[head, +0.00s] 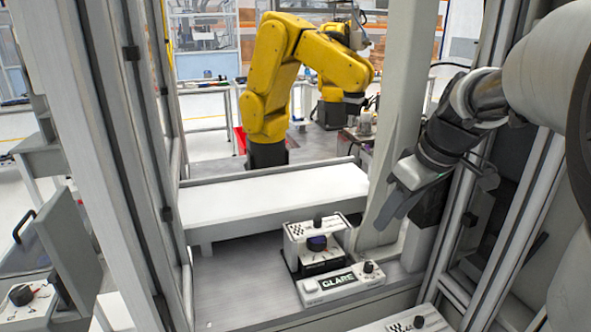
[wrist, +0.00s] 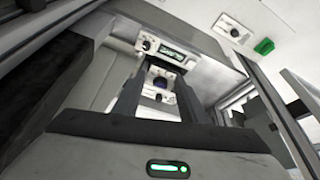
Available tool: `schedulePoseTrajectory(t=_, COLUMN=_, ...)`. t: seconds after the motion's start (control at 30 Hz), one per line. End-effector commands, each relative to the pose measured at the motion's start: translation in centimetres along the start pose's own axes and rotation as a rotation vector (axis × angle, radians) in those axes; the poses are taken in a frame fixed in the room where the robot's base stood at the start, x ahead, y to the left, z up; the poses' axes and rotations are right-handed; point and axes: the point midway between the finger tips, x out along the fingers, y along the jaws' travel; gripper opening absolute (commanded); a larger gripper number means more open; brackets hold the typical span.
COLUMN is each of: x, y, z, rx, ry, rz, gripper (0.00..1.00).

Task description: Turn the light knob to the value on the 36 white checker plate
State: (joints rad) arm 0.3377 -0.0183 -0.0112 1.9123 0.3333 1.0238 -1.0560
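Several white control plates with knobs stand below my gripper. In the head view, one with a checker pattern and a black knob (head: 317,222) stands at the back. A dark blue knob (head: 317,243) sits just below it. In front is a white box lettered GLARE (head: 338,284) with a black knob (head: 368,267). Another checkered plate (head: 418,323) is cut off at the bottom edge. I cannot read a 36 or any dial value. My gripper (head: 388,212) is above and right of the plates, touching none. In the wrist view its dark fingers (wrist: 163,85) are apart and empty.
A long white bench (head: 270,202) lies behind the plates, with a yellow robot arm (head: 285,70) beyond. Grey frame posts (head: 120,150) stand left and right. A grey box with a knob (head: 22,294) is at far left. The wrist view shows a green item (wrist: 264,46).

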Motion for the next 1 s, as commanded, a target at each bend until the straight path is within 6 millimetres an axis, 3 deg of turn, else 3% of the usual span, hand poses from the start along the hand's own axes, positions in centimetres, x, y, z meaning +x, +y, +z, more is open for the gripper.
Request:
schedulePoseTrajectory(t=0.03, x=2.6, y=2.1, z=1.0, rx=-0.018, ry=0.001, rz=-0.018, gripper=0.38)
schedulePoseTrajectory(t=0.23, x=4.4, y=5.1, z=1.7, rx=-0.09, ry=0.018, rz=-0.056, gripper=0.38)
schedulePoseTrajectory(t=0.47, x=6.4, y=5.2, z=1.7, rx=-0.101, ry=0.018, rz=-0.062, gripper=0.38)
schedulePoseTrajectory(t=1.0, x=17.9, y=4.4, z=1.6, rx=-0.099, ry=0.017, rz=-0.061, gripper=0.38)
